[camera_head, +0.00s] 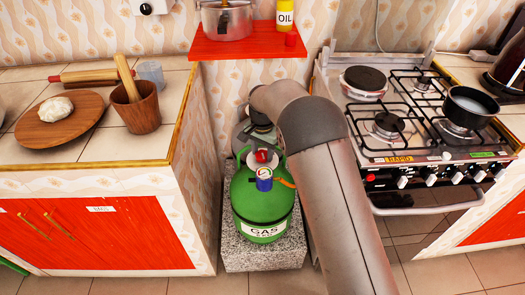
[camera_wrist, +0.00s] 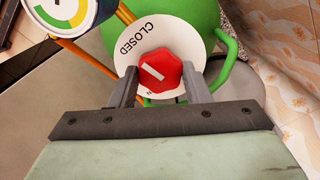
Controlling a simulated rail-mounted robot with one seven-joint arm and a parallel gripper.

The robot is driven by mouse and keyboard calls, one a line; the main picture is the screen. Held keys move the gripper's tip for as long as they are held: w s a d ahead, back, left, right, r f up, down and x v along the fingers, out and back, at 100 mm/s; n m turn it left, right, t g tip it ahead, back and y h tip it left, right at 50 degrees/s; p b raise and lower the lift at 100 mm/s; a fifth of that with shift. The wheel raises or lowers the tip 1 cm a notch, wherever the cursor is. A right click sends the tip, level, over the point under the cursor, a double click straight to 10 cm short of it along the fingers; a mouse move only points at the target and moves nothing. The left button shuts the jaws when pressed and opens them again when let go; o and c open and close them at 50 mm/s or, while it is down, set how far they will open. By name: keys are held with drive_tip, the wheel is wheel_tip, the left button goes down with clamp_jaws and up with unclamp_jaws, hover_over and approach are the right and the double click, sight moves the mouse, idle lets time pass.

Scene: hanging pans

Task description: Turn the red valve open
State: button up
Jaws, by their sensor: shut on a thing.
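The red valve (camera_wrist: 160,72) is a red knob with a white line mark, set on a white disc (camera_wrist: 140,42) that reads "CLOSED". The white line is tilted, not pointing straight at that word. My gripper (camera_wrist: 160,80) has one finger on each side of the knob and is shut on it. In the head view the red valve (camera_head: 262,156) sits on top of the green gas cylinder (camera_head: 262,205). My arm comes in from the lower right and bends over behind the cylinder, so part of my gripper is hidden there.
A round gauge (camera_head: 264,179) and an orange hose (camera_head: 285,182) are beside the valve. The cylinder stands on a speckled stone block (camera_head: 262,258), between a counter (camera_head: 185,100) at left and a stove (camera_head: 400,130) at right. A red shelf (camera_head: 248,50) hangs above.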

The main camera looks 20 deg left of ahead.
sight(262, 154)
drive_tip(key=n, duration=0.7)
drive_tip(key=n+p, duration=0.1)
drive_tip(key=n, duration=0.5)
drive_tip(key=shift+n, duration=0.3)
drive_tip(key=n, duration=0.4)
drive_tip(key=shift+p, duration=0.3)
drive_tip(key=n, duration=0.4)
drive_tip(key=shift+n, duration=0.3)
drive_tip(key=shift+p, duration=0.3)
drive_tip(key=o, duration=1)
wheel_tip(262, 154, up, 18)
drive_tip(key=shift+f+p, duration=0.25)
drive_tip(key=shift+p, duration=0.1)
